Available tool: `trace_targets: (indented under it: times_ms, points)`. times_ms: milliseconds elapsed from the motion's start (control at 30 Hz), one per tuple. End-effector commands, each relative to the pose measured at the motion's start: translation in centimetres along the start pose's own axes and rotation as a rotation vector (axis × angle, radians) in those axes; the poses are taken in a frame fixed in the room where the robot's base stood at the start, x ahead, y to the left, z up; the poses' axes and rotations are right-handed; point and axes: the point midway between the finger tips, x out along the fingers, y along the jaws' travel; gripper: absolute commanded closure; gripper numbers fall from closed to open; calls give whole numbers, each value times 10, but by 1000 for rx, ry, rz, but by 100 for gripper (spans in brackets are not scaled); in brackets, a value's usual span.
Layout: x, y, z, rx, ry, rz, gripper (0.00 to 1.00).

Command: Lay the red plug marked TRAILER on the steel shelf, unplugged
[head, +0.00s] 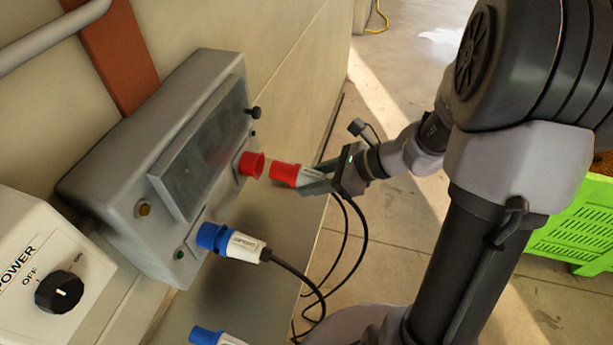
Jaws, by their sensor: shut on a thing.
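The red plug (285,174) has a red head and a pale labelled body; the lettering is too small to read. My gripper (316,180) is shut on the pale body, with its fingers on either side of it. The red head points left at the red socket (251,165) on the grey box, with a small gap between them. The plug is apart from the socket and held in the air. A flat grey-brown surface (245,285) lies below the box and looks like the steel shelf; I cannot be sure.
A blue plug (241,245) with a pale labelled body sits at the grey box (165,130), its black cable trailing down right. Another blue connector (207,337) shows at the bottom edge. A POWER switch box (50,270) is at left. A green crate (572,230) stands right.

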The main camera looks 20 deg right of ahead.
Motion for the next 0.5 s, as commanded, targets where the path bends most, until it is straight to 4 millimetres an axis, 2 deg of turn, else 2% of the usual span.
trace_targets:
  times_ms: [367,433,500]
  points:
    - [-4,0,-3,0,0,-1,100]
    - [3,0,-9,-1,4,0,100]
    - [20,-1,-24,-3,20,3,100]
